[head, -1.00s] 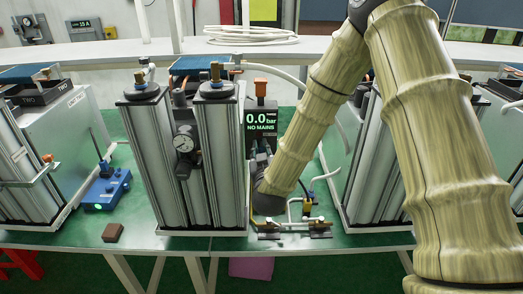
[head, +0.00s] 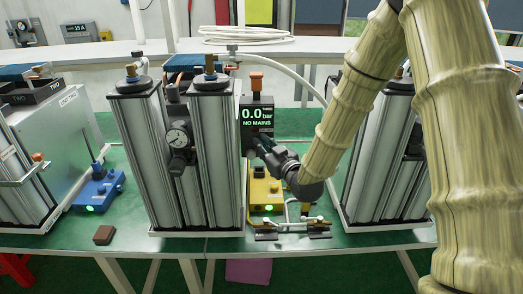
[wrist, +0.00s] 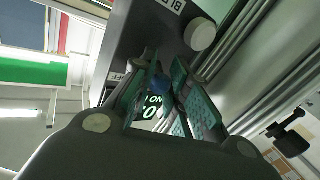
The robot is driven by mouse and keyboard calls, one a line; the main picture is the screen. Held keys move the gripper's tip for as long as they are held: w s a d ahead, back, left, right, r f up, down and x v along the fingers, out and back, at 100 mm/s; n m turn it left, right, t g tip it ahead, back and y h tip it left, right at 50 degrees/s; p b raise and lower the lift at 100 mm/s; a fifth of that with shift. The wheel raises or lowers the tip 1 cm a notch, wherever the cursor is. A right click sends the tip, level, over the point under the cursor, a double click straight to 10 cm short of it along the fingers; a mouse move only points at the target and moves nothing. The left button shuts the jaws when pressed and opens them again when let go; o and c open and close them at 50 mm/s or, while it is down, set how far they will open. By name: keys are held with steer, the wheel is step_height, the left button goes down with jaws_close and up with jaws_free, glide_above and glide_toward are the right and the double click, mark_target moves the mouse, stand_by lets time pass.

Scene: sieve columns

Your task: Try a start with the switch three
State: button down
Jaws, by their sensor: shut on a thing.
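My gripper (head: 260,146) is at the lower front of this box. In the wrist view my gripper (wrist: 168,92) has its green-padded fingers closed around a small blue rounded knob, the switch (wrist: 160,85). Lettering that looks like I ON and 0 shows just behind it. The fingers hide much of the switch, so its turned position cannot be told.
A yellow box (head: 262,190) with a green light stands under my gripper, with metal fittings (head: 290,228) in front. Silver columns stand left (head: 170,160) and right (head: 375,170). A blue box (head: 98,188) and brown block (head: 104,235) lie left.

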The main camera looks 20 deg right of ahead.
steer(key=shift+w+d+r+n+g+y+b, duration=0.1)
steer(key=shift+d+n+g+y+b, duration=0.2)
steer(key=shift+n+y, duration=0.55)
steer(key=c, duration=1.3)
jaws_free()
steer(key=shift+c, duration=0.2)
steer(key=shift+a+m+h+p, duration=0.2)
steer(key=shift+m+h+p, duration=0.1)
steer(key=shift+m, duration=0.15)
steer(key=shift+a+m+t+h+p, duration=0.2)
steer(key=shift+m+h+p, duration=0.2)
steer(key=shift+h, duration=0.3)
steer(key=shift+a+m+t+h+p, duration=0.2)
steer(key=shift+m+h+p, duration=0.1)
steer(key=shift+m+h, duration=0.3)
steer(key=s+a+m+h+b, duration=0.1)
steer(key=s+a+m+h, duration=0.25)
steer(key=s+h, duration=0.45)
steer(key=s+f+g+y+b, duration=0.1)
steer(key=s+f+g+y, duration=0.1)
steer(key=f, duration=1)
steer(key=s+f+g+y+b, duration=0.2)
steer(key=s+f, duration=0.5)
steer(key=f, duration=0.5)
steer(key=shift+s+a+f+g+y+b, duration=0.3)
steer(key=shift+g+y, duration=0.15)
steer(key=shift+g, duration=0.55)
